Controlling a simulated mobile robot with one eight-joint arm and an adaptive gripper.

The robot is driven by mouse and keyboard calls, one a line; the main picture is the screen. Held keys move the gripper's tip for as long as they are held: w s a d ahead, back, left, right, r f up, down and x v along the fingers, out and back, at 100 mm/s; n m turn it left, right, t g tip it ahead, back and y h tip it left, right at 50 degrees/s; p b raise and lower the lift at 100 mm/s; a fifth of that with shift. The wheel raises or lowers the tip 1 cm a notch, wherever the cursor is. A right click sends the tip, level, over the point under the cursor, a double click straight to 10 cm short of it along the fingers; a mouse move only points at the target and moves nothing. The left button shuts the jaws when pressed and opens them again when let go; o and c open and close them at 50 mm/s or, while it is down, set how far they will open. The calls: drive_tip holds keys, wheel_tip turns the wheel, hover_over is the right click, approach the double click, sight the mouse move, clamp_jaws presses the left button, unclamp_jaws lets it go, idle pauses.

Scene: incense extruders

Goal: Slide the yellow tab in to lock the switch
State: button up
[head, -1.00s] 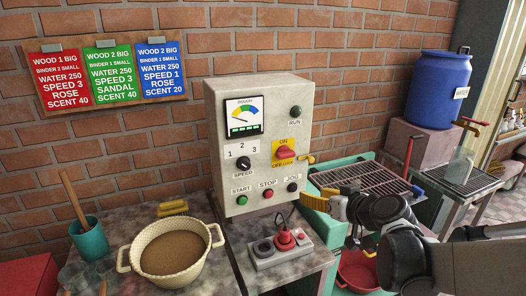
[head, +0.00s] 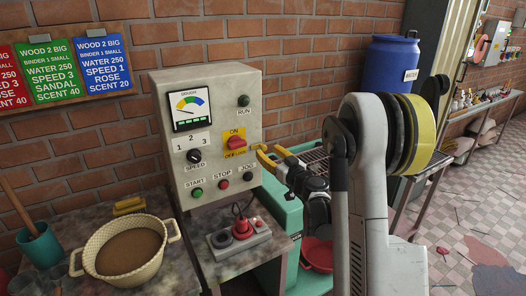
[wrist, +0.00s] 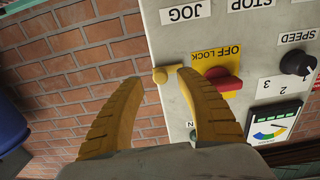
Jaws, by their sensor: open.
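The grey control box shows a red rotary switch (head: 236,142) on a yellow plate. The switch and its "OFF LOCK" lettering also show in the wrist view (wrist: 226,82). The small yellow tab (wrist: 161,75) sticks out at the box's side edge, beside the switch plate. My gripper (head: 266,155) is at the box's right side in the head view. In the wrist view its two yellow fingers (wrist: 160,80) are open, with the tab in the picture between their tips. I cannot tell whether they touch it. In the head view my fingers largely hide the tab.
The control box (head: 205,175) also carries a speed knob, dial and several buttons. A teal machine (head: 282,215) with a grille stands right of it. A cream pot (head: 125,250) is at lower left, and a blue barrel (head: 392,85) at back right.

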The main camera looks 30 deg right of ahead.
sight(265, 149)
drive_tip(key=shift+w, duration=1.7)
drive_tip(key=shift+c, duration=0.5)
clamp_jaws()
drive_tip(key=shift+s+a+b, duration=0.1)
drive_tip(key=shift+a+b, duration=0.35)
drive_tip(key=shift+a, duration=1.2)
drive_tip(key=shift+d, duration=0.15)
drive_tip(key=shift+o, duration=0.5)
unclamp_jaws()
drive_tip(key=shift+a, duration=0.2)
drive_tip(key=shift+s+d, duration=0.1)
